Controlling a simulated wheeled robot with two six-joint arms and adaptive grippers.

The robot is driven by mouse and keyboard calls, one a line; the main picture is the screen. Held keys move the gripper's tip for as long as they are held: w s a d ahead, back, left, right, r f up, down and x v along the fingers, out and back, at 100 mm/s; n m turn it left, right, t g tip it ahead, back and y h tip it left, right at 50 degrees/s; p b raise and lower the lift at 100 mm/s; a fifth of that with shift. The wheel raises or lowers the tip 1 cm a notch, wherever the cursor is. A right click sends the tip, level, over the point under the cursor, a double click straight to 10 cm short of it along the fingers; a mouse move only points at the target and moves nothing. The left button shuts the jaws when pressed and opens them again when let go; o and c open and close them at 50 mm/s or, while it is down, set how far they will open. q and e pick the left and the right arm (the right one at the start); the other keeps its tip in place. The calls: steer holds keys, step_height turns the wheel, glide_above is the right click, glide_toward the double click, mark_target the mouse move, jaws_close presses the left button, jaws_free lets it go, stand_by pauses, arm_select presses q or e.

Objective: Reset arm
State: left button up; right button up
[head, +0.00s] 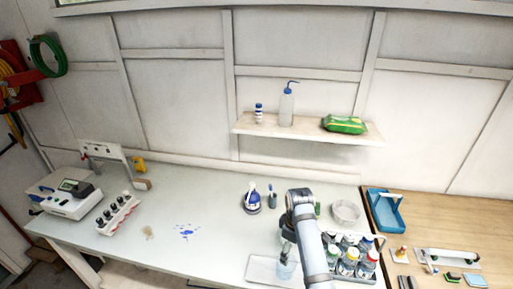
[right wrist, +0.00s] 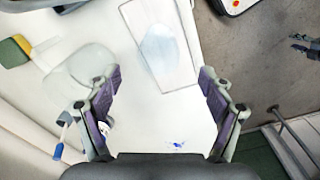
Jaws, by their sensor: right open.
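My right arm reaches up from the bottom of the head view, and its gripper (head: 287,247) hangs down over the white tray (head: 258,277). In the right wrist view the two fingers of my right gripper (right wrist: 158,75) stand wide apart with nothing between them. A clear beaker (head: 285,268) stands on the tray, below the gripper and partly hidden by my arm. The beaker also shows beyond the fingertips in the right wrist view (right wrist: 160,47). A small dark pronged shape at the right edge of that view may be my left gripper; its state is unclear.
A rack of several capped bottles (head: 350,268) stands just right of my arm. A blue-labelled bottle (head: 252,199) and a white bowl (head: 346,212) stand behind. Blue spots (head: 187,232) mark the bench left of centre. A shelf (head: 310,130) is above; a blue bin (head: 385,210) is right.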

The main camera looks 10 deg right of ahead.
steer(key=s+d+m+t, duration=0.1)
steer(key=s+d+m, duration=0.2)
steer(key=s, duration=0.4)
steer(key=s+d+m+t+h, duration=0.1)
steer(key=s+d+m, duration=0.15)
steer(key=s, duration=0.35)
steer(key=s+d+m+t, duration=0.1)
steer(key=s+d+m, duration=0.1)
steer(key=s+m, duration=0.35)
steer(key=s+d+f+n+g+b, duration=0.15)
steer(key=f+b, duration=0.25)
steer(key=f, duration=1.4)
steer(key=s+d+f+t+b, duration=0.1)
steer(key=s+f+b, duration=0.25)
steer(key=f, duration=1.45)
arm_select(q)
step_height(320, 180, down, 13)
steer(key=b, duration=0.5)
steer(key=shift+b, duration=0.3)
arm_select(e)
steer(key=s+d+f+g, duration=0.1)
steer(key=s+f, duration=1.6)
steer(key=f, duration=0.3)
steer(key=shift+s+d+f, duration=0.15)
steer(key=shift+s, duration=0.2)
